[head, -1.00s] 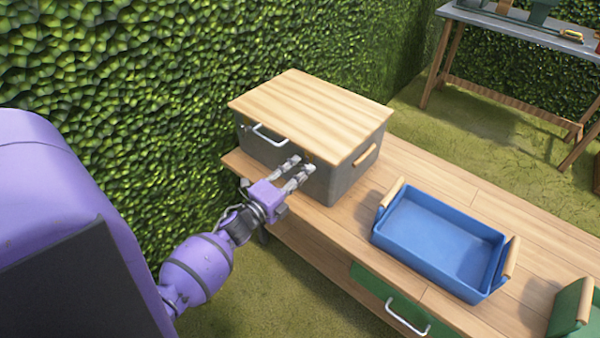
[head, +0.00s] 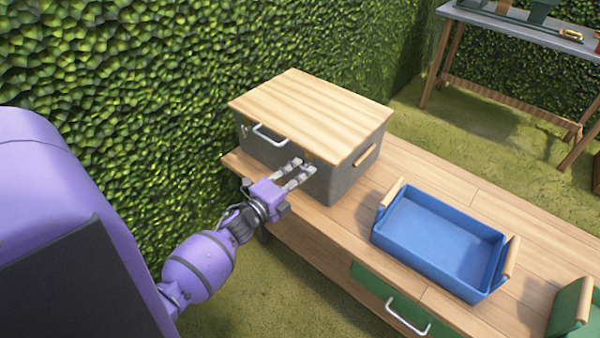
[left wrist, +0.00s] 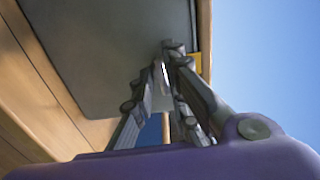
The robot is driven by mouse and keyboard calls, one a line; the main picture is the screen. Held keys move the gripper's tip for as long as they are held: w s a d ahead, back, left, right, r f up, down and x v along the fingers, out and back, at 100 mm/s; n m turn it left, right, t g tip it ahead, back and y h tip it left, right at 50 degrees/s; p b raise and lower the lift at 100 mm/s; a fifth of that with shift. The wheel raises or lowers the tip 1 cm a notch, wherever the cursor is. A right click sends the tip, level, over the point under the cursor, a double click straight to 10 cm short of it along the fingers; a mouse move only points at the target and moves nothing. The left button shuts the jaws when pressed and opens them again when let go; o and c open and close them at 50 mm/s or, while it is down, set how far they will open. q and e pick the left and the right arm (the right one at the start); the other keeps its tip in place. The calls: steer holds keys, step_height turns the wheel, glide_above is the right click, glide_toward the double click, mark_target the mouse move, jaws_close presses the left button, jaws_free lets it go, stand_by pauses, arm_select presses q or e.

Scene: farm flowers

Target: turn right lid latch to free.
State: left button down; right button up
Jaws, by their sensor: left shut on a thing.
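The grey box (head: 345,184) with a wooden lid (head: 310,112) stands at the far left end of the bench, its lid down. My left gripper (head: 303,167) is at the right part of the box's front, just below the lid edge. It is shut on the right lid latch, which the fingers mostly hide. In the left wrist view my left gripper (left wrist: 167,62) has its fingers close together against the box front (left wrist: 105,45). A yellow piece (left wrist: 197,63) shows beside the fingertips; the latch's exact angle cannot be told. My right gripper is not in view.
A metal handle (head: 268,138) is on the box front, left of my gripper. A blue tray (head: 440,250) with wooden handles sits on the bench (head: 365,220) to the right. A green container (head: 572,310) is at the lower right. A hedge (head: 130,90) stands behind.

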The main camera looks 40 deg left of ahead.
arm_select(q)
steer(key=n+p, duration=0.1)
steer(key=n, duration=0.2)
steer(key=shift+r, duration=0.15)
steer(key=shift+d+n+p, duration=0.1)
steer(key=shift+n+p, duration=1)
steer(key=shift+n, duration=6.3)
steer(key=c, duration=1.7)
jaws_free()
